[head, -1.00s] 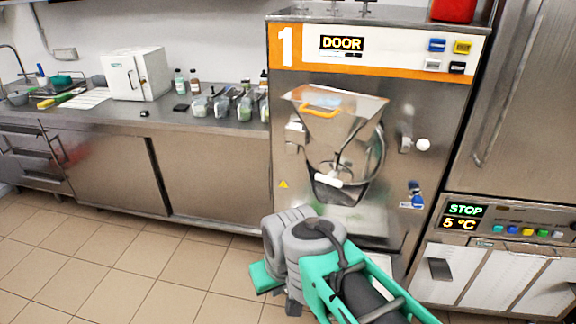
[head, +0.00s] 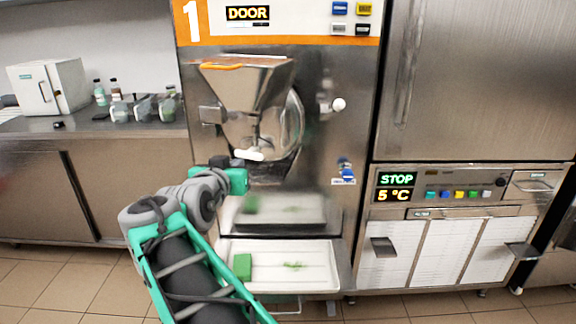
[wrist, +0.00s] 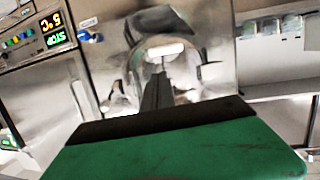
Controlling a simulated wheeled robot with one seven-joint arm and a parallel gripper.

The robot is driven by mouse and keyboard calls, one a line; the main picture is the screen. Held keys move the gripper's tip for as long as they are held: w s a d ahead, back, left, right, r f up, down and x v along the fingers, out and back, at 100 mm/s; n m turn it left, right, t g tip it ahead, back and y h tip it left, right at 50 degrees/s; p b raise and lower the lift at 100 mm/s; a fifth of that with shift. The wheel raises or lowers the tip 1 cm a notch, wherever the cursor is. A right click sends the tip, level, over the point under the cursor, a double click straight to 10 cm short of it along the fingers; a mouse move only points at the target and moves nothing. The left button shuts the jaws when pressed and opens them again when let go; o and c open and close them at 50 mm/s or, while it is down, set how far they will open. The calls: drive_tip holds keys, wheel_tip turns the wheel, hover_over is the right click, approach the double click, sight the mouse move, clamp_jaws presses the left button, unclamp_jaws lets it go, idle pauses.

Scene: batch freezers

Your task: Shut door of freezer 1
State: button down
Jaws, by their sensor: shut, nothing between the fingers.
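Freezer 1 (head: 350,70) is a steel machine with an orange and white top band and a display reading DOOR. Its door (head: 243,85) carries a steel hopper with an orange rim and a white handle (head: 249,155). The door seems to stand out from the round opening behind it; how wide the gap is, I cannot tell. My gripper (head: 222,161) is shut and empty, just left of the white handle and low on the door. In the wrist view, which is upside down, my fingers (wrist: 158,88) point towards the handle (wrist: 165,50). Contact is unclear.
A white-knobbed latch (head: 338,104) is right of the door, with a blue-handled valve (head: 346,172) below. A pulled-out tray (head: 318,278) holding a green block is beneath. Another cabinet (head: 470,80) adjoins on the right, a counter (head: 85,128) on the left.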

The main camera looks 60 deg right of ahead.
sight(295, 125)
drive_tip(key=s+d+r+m+g+h, duration=0.3)
drive_tip(key=s+d+r, duration=0.15)
drive_tip(key=s, duration=0.25)
drive_tip(key=d, duration=0.4)
drive_tip(key=w+d, duration=0.1)
drive_tip(key=d, duration=0.3)
drive_tip(key=d+f, duration=0.1)
drive_tip(key=d, duration=0.4)
drive_tip(key=shift+w, duration=0.3)
drive_tip(key=shift+w+d, duration=0.15)
drive_tip(key=shift+d, duration=0.35)
drive_tip(key=shift+a, duration=0.1)
